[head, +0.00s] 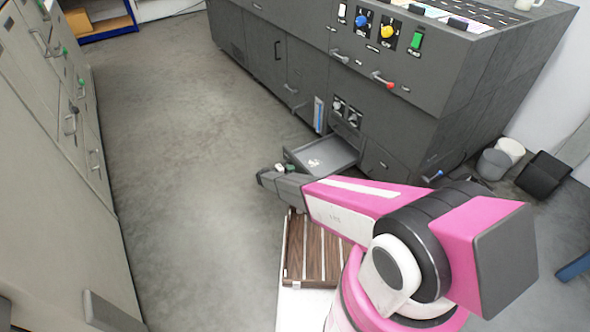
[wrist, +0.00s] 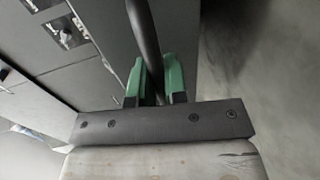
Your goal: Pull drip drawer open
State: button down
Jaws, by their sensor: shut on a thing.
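The drip drawer (head: 330,151) is a grey shallow tray low in the front of the dark grey machine. It stands pulled out from the front, with its inside showing and a small pale patch on its floor. My gripper (head: 281,167) is at the drawer's outer front edge. In the wrist view, the green fingers of my gripper (wrist: 154,82) are closed on either side of a dark bar handle (wrist: 143,35). The handle is hidden behind my gripper in the head view.
The machine (head: 390,110) has knobs, switches and handles above the drawer. A wooden slatted pallet (head: 296,250) lies near my arm. Grey cabinets (head: 50,150) line the left side. Bins (head: 494,163) stand at the right. The floor (head: 180,130) between cabinets and machine is clear.

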dwell(0.3)
jog(key=c, duration=1.1)
grip_release()
jog(key=shift+c, duration=0.2)
jog(key=v, duration=1.1)
jog(key=shift+f, duration=0.1)
